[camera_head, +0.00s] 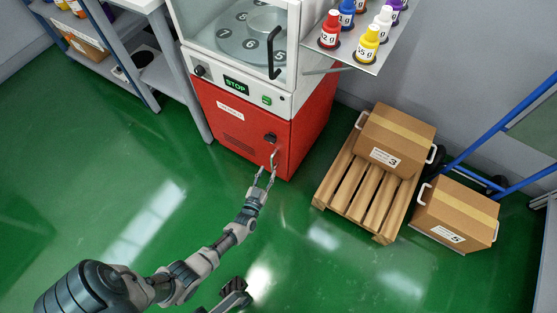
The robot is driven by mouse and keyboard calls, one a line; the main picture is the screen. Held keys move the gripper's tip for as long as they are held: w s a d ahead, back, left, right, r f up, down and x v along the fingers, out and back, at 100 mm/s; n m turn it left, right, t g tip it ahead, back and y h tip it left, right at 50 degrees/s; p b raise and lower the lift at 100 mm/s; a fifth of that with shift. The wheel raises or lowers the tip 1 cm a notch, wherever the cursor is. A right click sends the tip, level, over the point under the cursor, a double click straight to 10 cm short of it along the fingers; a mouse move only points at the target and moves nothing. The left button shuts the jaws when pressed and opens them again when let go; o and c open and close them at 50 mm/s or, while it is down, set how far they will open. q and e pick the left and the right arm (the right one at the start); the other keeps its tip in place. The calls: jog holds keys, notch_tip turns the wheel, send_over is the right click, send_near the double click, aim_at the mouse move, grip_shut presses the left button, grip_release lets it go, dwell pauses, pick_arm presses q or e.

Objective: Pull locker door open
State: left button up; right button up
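The red locker (237,119) is the lower part of a white-topped machine in the upper middle of the head view. Its red front looks flush and closed. A dark round knob or lock (270,138) sits near the front's right edge, with a slim metal handle (274,158) below it. My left gripper (265,174) is in front of the locker's lower right part. Its two fingers are spread, with the tips close to the handle's lower end. I cannot tell whether they touch it.
To the right, a wooden pallet (352,195) bears a cardboard box (400,139), with another box (455,213) beside it. A shelf with colored bottles (367,42) juts out above. A grey bench (180,75) stands left. The green floor in front is clear.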

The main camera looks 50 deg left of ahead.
aim_at(271, 162)
pick_arm(q)
jog(key=x, duration=0.2)
jog(key=b+x, duration=0.1)
jog(key=x, duration=0.1)
jog(key=f+b+x, duration=0.1)
jog(key=x, duration=0.1)
jog(key=shift+s+a, duration=0.15)
jog(key=shift+a, duration=0.15)
jog(key=shift+a+r, duration=0.1)
jog(key=shift+r, duration=0.05)
jog(key=shift+w+r, duration=0.3)
jog(key=shift+w, duration=0.1)
grip_shut()
jog(key=shift+s, duration=0.1)
